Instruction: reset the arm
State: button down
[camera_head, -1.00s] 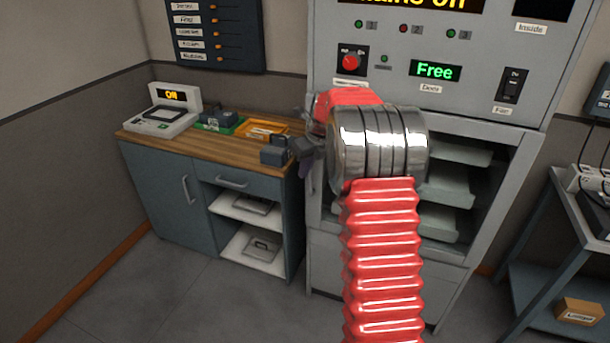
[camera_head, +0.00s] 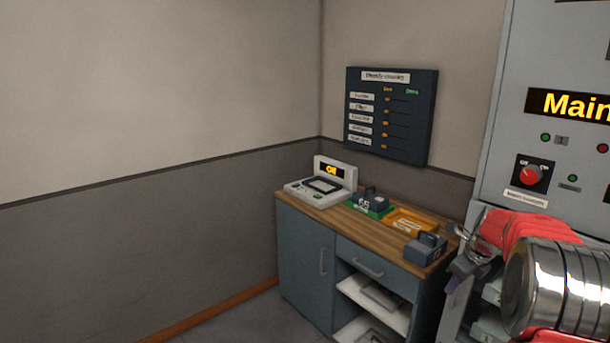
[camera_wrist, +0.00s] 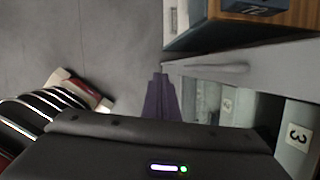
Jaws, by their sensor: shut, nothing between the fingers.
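My arm (camera_head: 560,285), with red sleeves and a shiny metal joint, reaches in from the lower right of the head view. My gripper (camera_head: 458,278) is beside the right end of the wooden counter, in front of the grey cabinet, and holds nothing. In the wrist view its purple fingertips (camera_wrist: 160,82) are together, with the floor and the cabinet's edge beyond them. Part of the gripper is hidden behind its dark housing in that view.
A wooden-topped counter (camera_head: 347,212) carries a white device (camera_head: 312,196), a green tray (camera_head: 380,211), an orange tray (camera_head: 425,219) and a dark block (camera_head: 425,249). A slider board (camera_head: 418,125) hangs above. The grey cabinet (camera_head: 535,60) stands right. Floor on the left is clear.

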jog(key=s+a+r+n, duration=0.3)
jog(key=s+a+n, duration=0.5)
jog(key=s+n, duration=0.2)
jog(key=s+a+r+n+t, duration=0.1)
jog(key=s+a+r+n, duration=0.3)
jog(key=s+a+n, duration=0.5)
jog(key=s+a+r+n, duration=0.4)
jog(key=s+a+n, duration=0.5)
jog(key=s, duration=0.9)
jog(key=shift+n+t+h, duration=0.3)
jog(key=shift+n+t, duration=0.1)
jog(key=shift+n, duration=0.5)
jog(key=shift+a+r, duration=0.1)
jog(key=shift+a, duration=0.15)
